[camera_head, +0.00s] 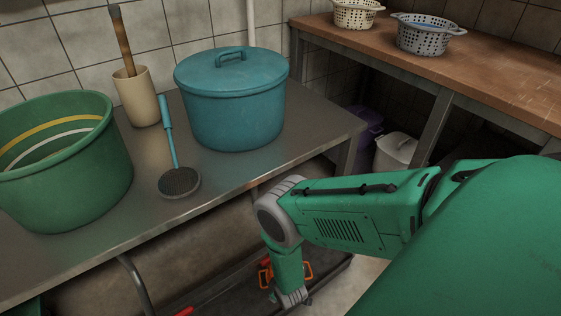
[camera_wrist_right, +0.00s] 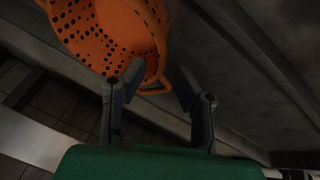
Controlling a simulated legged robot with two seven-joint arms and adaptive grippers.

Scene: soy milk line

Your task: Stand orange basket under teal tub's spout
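The teal tub (camera_head: 232,108) stands lidded on the steel table in the head view; I see no spout on it. The orange basket (camera_wrist_right: 107,30) is perforated and fills the upper left of the right wrist view, cut off by the frame's top. In the head view, small orange parts (camera_head: 304,271) show low beside my right arm, below the table edge; the arm hides the rest. My right gripper (camera_wrist_right: 160,72) is open, its fingers apart on either side of the basket's handle loop (camera_wrist_right: 152,89). I cannot tell whether they touch it. My left gripper is out of view.
A green tub (camera_head: 70,180), a beige holder (camera_head: 136,98) and a teal-handled strainer (camera_head: 178,180) are on the steel table (camera_head: 130,220). A wooden counter (camera_head: 480,75) at right holds two perforated baskets (camera_head: 425,38). A white lidded bin (camera_head: 396,150) stands below.

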